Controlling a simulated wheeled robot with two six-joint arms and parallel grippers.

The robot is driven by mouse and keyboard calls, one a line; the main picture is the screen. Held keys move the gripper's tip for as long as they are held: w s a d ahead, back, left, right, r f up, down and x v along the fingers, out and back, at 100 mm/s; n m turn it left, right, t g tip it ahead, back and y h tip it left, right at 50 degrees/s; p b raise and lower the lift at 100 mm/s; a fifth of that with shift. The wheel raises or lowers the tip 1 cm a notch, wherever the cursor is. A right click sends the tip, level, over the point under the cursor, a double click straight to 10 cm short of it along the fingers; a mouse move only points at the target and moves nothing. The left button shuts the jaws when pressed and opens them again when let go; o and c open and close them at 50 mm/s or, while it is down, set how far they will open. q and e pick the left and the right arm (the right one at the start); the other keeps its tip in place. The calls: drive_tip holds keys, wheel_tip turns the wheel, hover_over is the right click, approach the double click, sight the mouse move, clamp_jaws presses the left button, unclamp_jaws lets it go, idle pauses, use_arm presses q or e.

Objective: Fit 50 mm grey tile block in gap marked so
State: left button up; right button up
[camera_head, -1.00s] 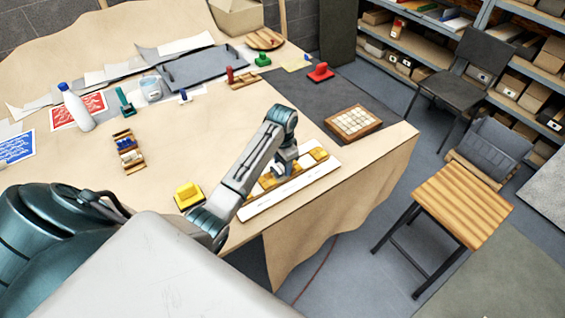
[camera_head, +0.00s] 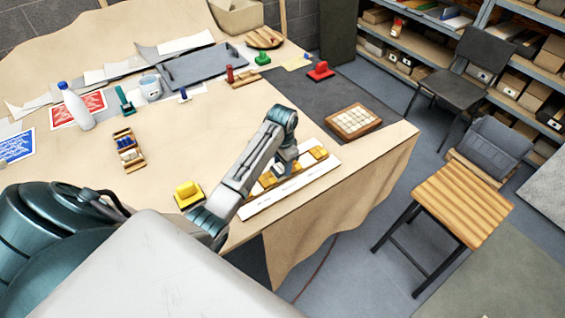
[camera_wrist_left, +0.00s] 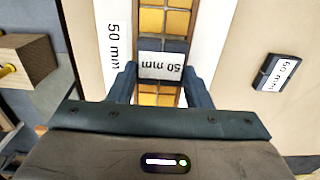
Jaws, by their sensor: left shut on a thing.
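The mosaic panel (camera_head: 262,207) lies near the table's front edge, a white-bordered strip with a row of gold tiles (camera_head: 318,153). In the left wrist view its white border (camera_wrist_left: 113,45) carries a "50 mm" mark. My left gripper (camera_head: 284,168) is over the strip. In the left wrist view its two fingers (camera_wrist_left: 161,88) are shut on a grey block (camera_wrist_left: 161,66) with a white "50 mm" label. The block is in line with the tile row, with gold tiles on both sides. I cannot tell whether it sits down in the gap. My right gripper is not in view.
A small dark block with a "50 mm" label (camera_wrist_left: 277,73) lies right of the strip in the left wrist view. A wooden-framed tile tray (camera_head: 353,122) is behind right.

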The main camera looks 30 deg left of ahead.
sight(283, 166)
use_arm(q)
drive_tip(key=shift+f, duration=0.8)
drive_tip(key=o, duration=1.1)
drive_tip(key=shift+r, duration=0.1)
wheel_tip(283, 166, up, 5)
drive_tip(key=b, duration=0.2)
drive_tip(key=shift+b, duration=0.35)
wheel_tip(283, 166, up, 6)
drive_tip(key=p, duration=0.3)
drive_tip(key=shift+f, duration=0.25)
